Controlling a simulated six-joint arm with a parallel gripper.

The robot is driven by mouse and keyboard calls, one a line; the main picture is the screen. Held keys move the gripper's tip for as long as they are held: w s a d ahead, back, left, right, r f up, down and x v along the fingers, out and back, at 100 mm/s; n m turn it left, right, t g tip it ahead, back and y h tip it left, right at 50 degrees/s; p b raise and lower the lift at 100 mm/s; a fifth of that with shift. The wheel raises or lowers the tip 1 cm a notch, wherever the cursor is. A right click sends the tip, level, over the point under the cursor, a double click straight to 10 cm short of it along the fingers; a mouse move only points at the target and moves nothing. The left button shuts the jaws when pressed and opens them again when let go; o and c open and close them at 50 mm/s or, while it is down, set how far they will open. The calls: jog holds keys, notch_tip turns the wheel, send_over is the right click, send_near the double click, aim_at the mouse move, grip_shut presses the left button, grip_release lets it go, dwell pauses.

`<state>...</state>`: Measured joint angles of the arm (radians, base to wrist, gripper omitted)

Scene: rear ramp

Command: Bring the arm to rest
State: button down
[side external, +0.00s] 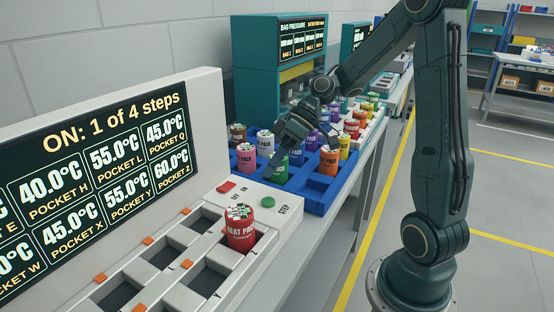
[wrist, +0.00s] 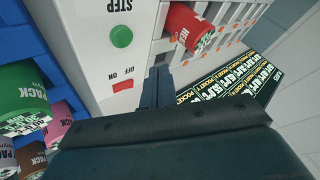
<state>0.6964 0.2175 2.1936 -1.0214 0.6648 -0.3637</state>
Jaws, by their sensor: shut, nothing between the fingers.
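My gripper (side external: 276,181) is shut and empty. In the side external view it hangs just above the far end of the white heating unit, near the blue tray. In the wrist view the closed fingers (wrist: 156,85) point over the unit's panel, beside the red OFF/ON switch (wrist: 123,86) and below the green STEP button (wrist: 121,36). The switch (side external: 226,187) and the button (side external: 268,202) also show in the side external view. Whether the fingertips touch the panel is not clear. The screen (side external: 95,172) reads "ON: 1 of 4 steps".
A red heat pack (side external: 240,229) stands in a pocket of the white unit (side external: 222,258); other visible pockets look empty. The blue tray (side external: 318,200) holds several coloured packs beside my gripper. Teal machines (side external: 262,58) stand behind. The floor at right is open.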

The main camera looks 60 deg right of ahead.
jog(key=shift+s+a+r, duration=0.2)
jog(key=shift+a, duration=0.1)
jog(key=s+a+r+m+t+h, duration=0.1)
jog(key=s+r+m+h, duration=0.1)
jog(key=s, duration=0.5)
jog(key=s+a+r+m+h, duration=0.2)
jog(key=s+r+h, duration=0.2)
jog(key=s+h, duration=0.2)
jog(key=shift+s+r+t, duration=0.2)
jog(key=shift+s+t, duration=0.2)
jog(key=shift+s, duration=0.8)
jog(key=shift+w+a, duration=0.1)
jog(key=shift+w, duration=0.05)
dwell(4.5)
